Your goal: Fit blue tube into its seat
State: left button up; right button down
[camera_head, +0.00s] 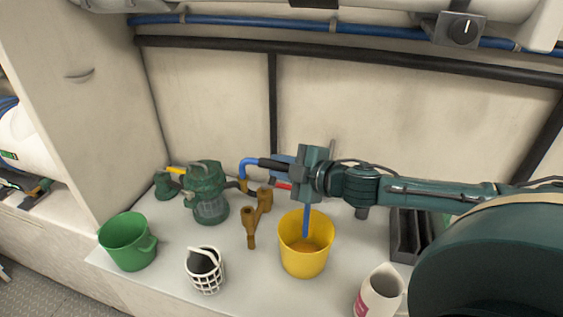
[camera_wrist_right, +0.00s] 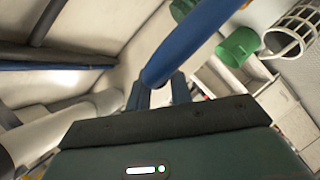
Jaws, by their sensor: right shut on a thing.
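My right gripper (camera_head: 288,168) reaches in from the right above the table and is shut on a blue tube. In the right wrist view the tube (camera_wrist_right: 195,40) runs from between the fingers (camera_wrist_right: 156,92) to the top edge. In the head view a straight blue length (camera_head: 306,222) hangs below the gripper, in line with the yellow bucket (camera_head: 303,262). A bent blue piece with a black sleeve (camera_head: 247,166) shows left of the gripper; I cannot tell whether it joins the held tube. The seat cannot be made out. My left gripper is not in view.
A green mug (camera_head: 128,243), a white basket (camera_head: 205,270) and a white jug (camera_head: 380,293) line the front. A dark tray (camera_head: 400,235) lies right.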

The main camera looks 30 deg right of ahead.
jog(key=shift+s, duration=0.1)
jog(key=shift+f, duration=0.3)
jog(key=shift+f+b, duration=0.55)
jog(key=shift+f, duration=0.2)
pick_arm(q)
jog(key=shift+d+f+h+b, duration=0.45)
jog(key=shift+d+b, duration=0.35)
jog(key=shift+b, duration=0.4)
pick_arm(e)
jog(key=shift+f, duration=1.85)
pick_arm(q)
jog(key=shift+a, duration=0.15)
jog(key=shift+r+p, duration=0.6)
jog(key=shift+p, duration=0.2)
